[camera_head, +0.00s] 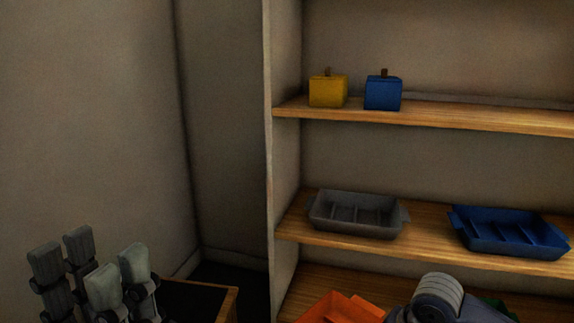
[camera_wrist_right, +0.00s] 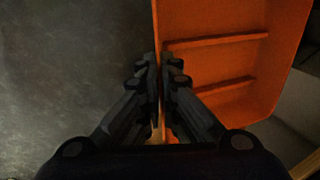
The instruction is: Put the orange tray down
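The orange tray (camera_head: 343,308) shows at the bottom edge of the head view, in front of the lowest visible shelf and partly cut off. In the right wrist view, the orange tray (camera_wrist_right: 225,65) has dividers inside. My right gripper (camera_wrist_right: 160,70) is closed with one finger on each side of the tray's wall. Whether the tray touches the shelf cannot be told. My left gripper (camera_head: 92,265) is at the lower left of the head view, its fingers apart, with nothing between them.
A grey tray (camera_head: 357,214) and a blue tray (camera_head: 510,232) sit on the middle shelf (camera_head: 430,240). A yellow block (camera_head: 328,92) and a blue block (camera_head: 383,94) stand on the upper shelf. A wooden-edged table (camera_head: 229,303) is beside my left gripper. A green object (camera_head: 500,308) is partly hidden.

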